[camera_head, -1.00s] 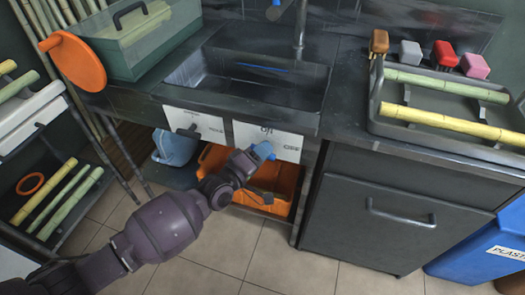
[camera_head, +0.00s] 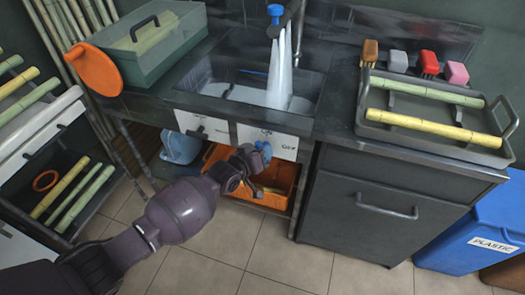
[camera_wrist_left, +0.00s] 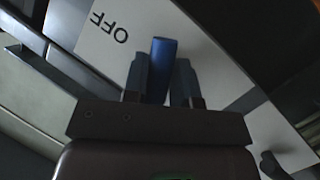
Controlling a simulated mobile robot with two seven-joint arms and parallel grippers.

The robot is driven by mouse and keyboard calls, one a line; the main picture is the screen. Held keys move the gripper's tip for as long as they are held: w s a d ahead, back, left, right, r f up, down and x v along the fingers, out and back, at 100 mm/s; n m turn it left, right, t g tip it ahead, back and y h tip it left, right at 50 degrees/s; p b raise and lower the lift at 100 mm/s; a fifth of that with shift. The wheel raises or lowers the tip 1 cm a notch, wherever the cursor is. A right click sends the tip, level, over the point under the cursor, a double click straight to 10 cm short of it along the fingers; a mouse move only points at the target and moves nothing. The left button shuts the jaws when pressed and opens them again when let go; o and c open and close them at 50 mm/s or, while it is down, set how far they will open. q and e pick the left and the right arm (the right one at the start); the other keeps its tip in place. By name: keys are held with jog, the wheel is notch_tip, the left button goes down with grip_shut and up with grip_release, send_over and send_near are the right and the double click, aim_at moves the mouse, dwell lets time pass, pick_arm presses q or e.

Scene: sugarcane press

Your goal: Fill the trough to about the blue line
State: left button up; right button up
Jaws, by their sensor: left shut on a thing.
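The trough (camera_head: 222,66) is a dark sink basin set in the counter. A short blue line (camera_head: 253,72) marks its back wall. Water (camera_head: 280,75) pours from the tap with a blue top (camera_head: 275,10) into the trough. Pale water covers the bottom, and its surface looks lower than the blue line. My left gripper (camera_head: 259,151) is at the white panel (camera_head: 283,141) below the trough, shut on a blue handle. The blue handle (camera_wrist_left: 163,68) shows between the fingers in the left wrist view, near the word OFF. My right gripper is not in view.
A second white panel (camera_head: 202,127) with a dark handle is to the left. An orange crate (camera_head: 277,200) is under the counter. A grey tray (camera_head: 440,147) with cane pieces stands on the right counter. A green box (camera_head: 150,50) stands at the left.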

pick_arm(q)
jog(key=shift+d+r, duration=0.15)
dwell(0.3)
jog(key=o, duration=0.7)
jog(key=shift+o, duration=0.8)
jog(key=shift+s+a+r+p, duration=0.15)
jog(key=shift+s+a+p, duration=0.15)
jog(key=shift+s+a, duration=0.15)
jog(key=p+v, duration=0.2)
jog(key=v, duration=0.7)
jog(key=shift+s, duration=0.3)
